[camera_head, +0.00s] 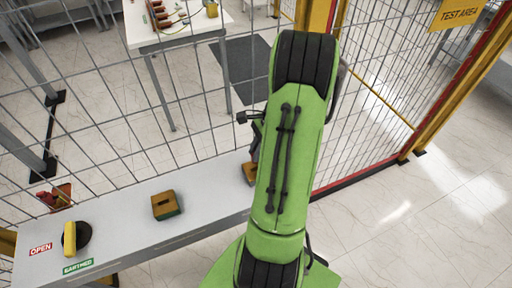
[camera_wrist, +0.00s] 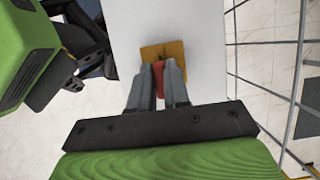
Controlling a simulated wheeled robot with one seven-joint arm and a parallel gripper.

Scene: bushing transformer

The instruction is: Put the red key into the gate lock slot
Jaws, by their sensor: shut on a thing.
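My gripper (camera_wrist: 158,70) is shut on the red key (camera_wrist: 159,82), whose red part shows between the two fingers in the wrist view. A yellow-brown lock block (camera_wrist: 163,49) lies just beyond the fingertips, with the key's far end at or above it. Its slot is mostly hidden by the fingers and key, so I cannot tell whether the key is in it. In the head view this block (camera_head: 249,173) stands at the right end of the grey table, partly behind my green arm, which hides the key and most of the gripper.
A second yellow-brown block (camera_head: 165,204) with a dark slot stands mid-table (camera_head: 208,196). A yellow handle on a black disc (camera_head: 82,237) sits at the left, near OPEN and EARTHED labels, with a red item (camera_head: 58,197) behind. Wire mesh fence (camera_head: 100,130) runs along the table's back.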

